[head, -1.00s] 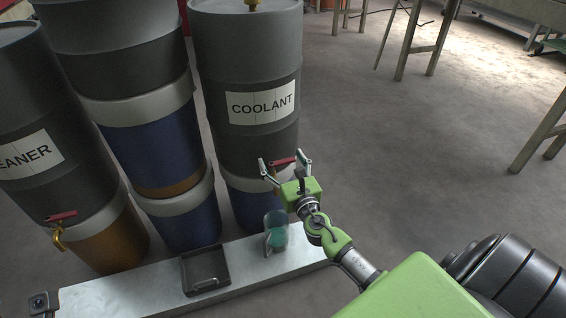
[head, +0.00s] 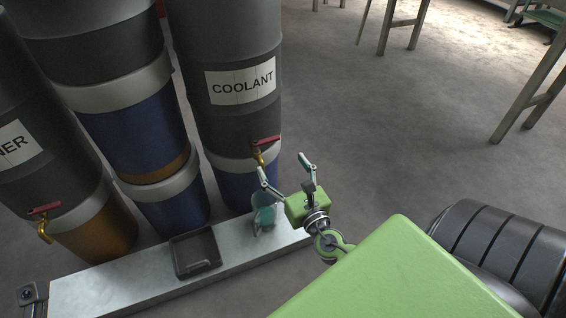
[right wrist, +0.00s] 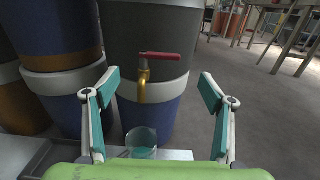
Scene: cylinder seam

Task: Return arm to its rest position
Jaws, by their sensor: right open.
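My right gripper (head: 284,172) is open and empty in the middle of the head view, its two fingers spread apart. In the right wrist view its fingers (right wrist: 158,97) frame the coolant drum's tap. That tap (head: 264,148) has a red handle and a brass spout, and it stands apart from the fingers. In the right wrist view the red handle (right wrist: 160,56) lies crosswise. A clear cup (head: 263,213) holding teal liquid stands on the metal bench below the tap. The cup also shows low in the right wrist view (right wrist: 141,143). My left gripper is not in view.
The coolant drum (head: 225,50) and other drums (head: 115,70) stand along the left and back. A dark tray (head: 195,251) sits on the metal bench (head: 110,290). Open concrete floor (head: 345,110) lies to the right, with table legs (head: 530,95) beyond.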

